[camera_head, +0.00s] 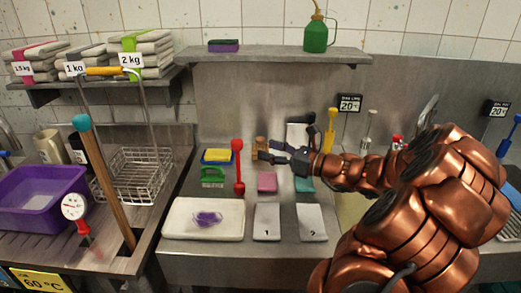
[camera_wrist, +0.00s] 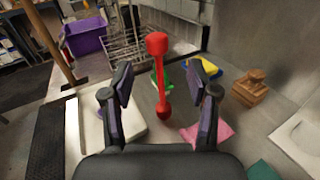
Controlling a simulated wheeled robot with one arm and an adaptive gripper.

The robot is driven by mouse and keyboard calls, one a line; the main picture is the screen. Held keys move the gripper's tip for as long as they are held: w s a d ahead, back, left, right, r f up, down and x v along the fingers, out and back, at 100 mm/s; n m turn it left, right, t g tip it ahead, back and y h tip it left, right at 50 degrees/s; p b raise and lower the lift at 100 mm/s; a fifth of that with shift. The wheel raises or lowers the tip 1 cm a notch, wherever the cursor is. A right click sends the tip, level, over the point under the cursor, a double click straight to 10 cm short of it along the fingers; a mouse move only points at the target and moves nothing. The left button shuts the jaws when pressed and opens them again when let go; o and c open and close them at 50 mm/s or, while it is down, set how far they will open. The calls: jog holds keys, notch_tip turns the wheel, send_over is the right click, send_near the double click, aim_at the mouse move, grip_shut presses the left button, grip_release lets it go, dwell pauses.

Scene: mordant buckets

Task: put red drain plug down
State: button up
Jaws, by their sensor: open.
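The red drain plug (camera_head: 238,166) stands upright on the metal counter, with a wide red top, a thin stem and a small red foot. In the wrist view the red drain plug (camera_wrist: 157,75) shows between my two fingers, beyond their tips. My gripper (camera_head: 273,153) is open and empty, its fingers pointing left toward the plug. In the head view it looks a little to the right of the plug and apart from it. In the wrist view my gripper (camera_wrist: 160,85) has its fingers spread wide, with nothing held.
A white tray (camera_head: 180,232) with a purple item lies in front of the plug. A green block (camera_head: 212,176), a yellow and blue sponge (camera_head: 217,155), a pink cloth (camera_head: 267,181) and a wooden block (camera_wrist: 250,87) lie close by. A shelf (camera_head: 275,55) runs above.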

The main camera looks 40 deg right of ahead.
jog(key=shift+s+d, duration=0.2)
jog(key=shift+s, duration=0.3)
jog(key=s+a+f+n+g+y, duration=0.25)
jog(key=a+n+g, duration=0.45)
jog(key=a, duration=0.8)
jog(key=s+a+f+n+g+y, duration=0.2)
jog(key=s+a+n+g, duration=0.45)
jog(key=a, duration=0.85)
jog(key=s+a+f+n+g+h, duration=0.45)
jog(key=s+n, duration=0.35)
jog(key=n, duration=0.2)
jog(key=s+d+n+h, duration=0.6)
jog(key=s+n, duration=0.2)
jog(key=s, duration=0.1)
jog(key=shift+s+f+h, duration=0.25)
jog(key=shift+s+h, duration=0.15)
jog(key=shift+n, duration=0.25)
jog(key=shift+c, duration=0.2)
